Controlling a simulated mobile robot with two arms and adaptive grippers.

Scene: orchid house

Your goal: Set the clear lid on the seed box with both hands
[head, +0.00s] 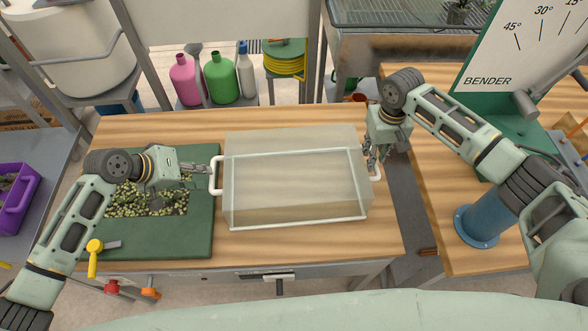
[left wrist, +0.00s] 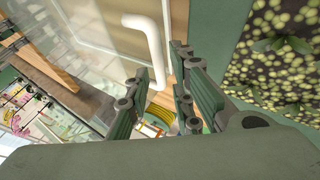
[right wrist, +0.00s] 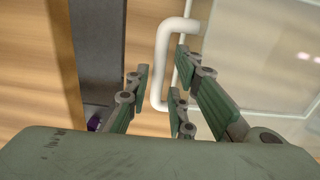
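The clear lid (head: 300,192) is a see-through box shape with pale edges, on the wooden table. It has a white handle at each end. The seed box (head: 200,235) is the green, flat-looking piece at its left, with green seeds in its recess. My left gripper (head: 214,170) is at the left handle, fingers apart; in the left wrist view (left wrist: 162,85) the white handle (left wrist: 153,40) reaches toward the gap. My right gripper (head: 372,165) is at the right handle; in the right wrist view (right wrist: 160,85) its fingers are apart with the handle (right wrist: 160,60) between or just beyond them.
A yellow-handled tool (head: 93,258) lies at the seed box's front left corner. A second wooden table (head: 440,230) stands right, across a gap, with a blue cylinder (head: 478,222) and a bender (head: 520,90). Bottles (head: 222,80) stand behind the table.

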